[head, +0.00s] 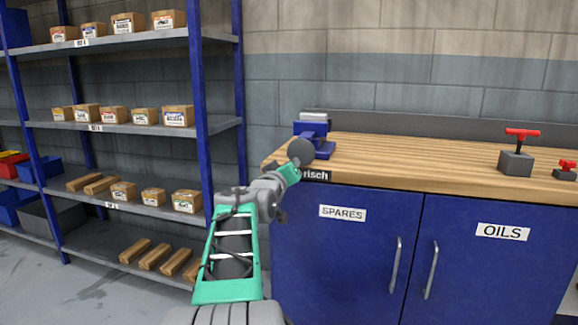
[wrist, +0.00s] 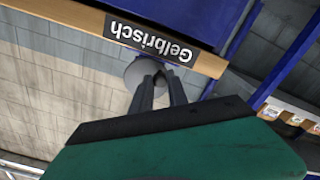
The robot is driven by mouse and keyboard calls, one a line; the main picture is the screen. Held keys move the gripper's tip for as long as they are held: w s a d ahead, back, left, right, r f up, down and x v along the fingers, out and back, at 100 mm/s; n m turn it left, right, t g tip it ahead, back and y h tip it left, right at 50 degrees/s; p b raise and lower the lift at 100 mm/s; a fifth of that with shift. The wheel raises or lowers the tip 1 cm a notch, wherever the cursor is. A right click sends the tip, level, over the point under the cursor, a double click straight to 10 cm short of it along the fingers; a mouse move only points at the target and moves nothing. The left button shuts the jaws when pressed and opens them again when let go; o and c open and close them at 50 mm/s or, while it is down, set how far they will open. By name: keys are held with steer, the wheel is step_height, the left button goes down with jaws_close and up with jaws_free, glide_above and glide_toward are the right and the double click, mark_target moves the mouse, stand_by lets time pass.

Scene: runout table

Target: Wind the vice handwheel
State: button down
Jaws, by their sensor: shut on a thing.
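The blue vice (head: 318,146) with a grey jaw top is fixed at the left end of the wooden workbench. Its handwheel (head: 300,151), a round grey disc, faces me at the bench's front edge. My gripper (head: 293,170) reaches up to the handwheel from below; its fingertips are hard to make out there. In the wrist view, the two dark fingers (wrist: 155,78) are close together and shut on the handwheel (wrist: 134,72), overlapping its disc. The fingers hide part of the disc, and the exact grip point is unclear.
The workbench (head: 425,157) has blue cupboards (head: 340,255) below, marked SPARES and OILS. A grey block with a red T-handle (head: 516,162) and a smaller red-handled one (head: 565,171) stand to the right. Shelving (head: 130,128) with boxes stands left. The bench middle is clear.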

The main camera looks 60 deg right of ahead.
steer(key=c, duration=1.4)
jaws_free()
steer(key=m+b, duration=0.7)
steer(key=m, duration=1.8)
steer(key=shift+c, duration=0.3)
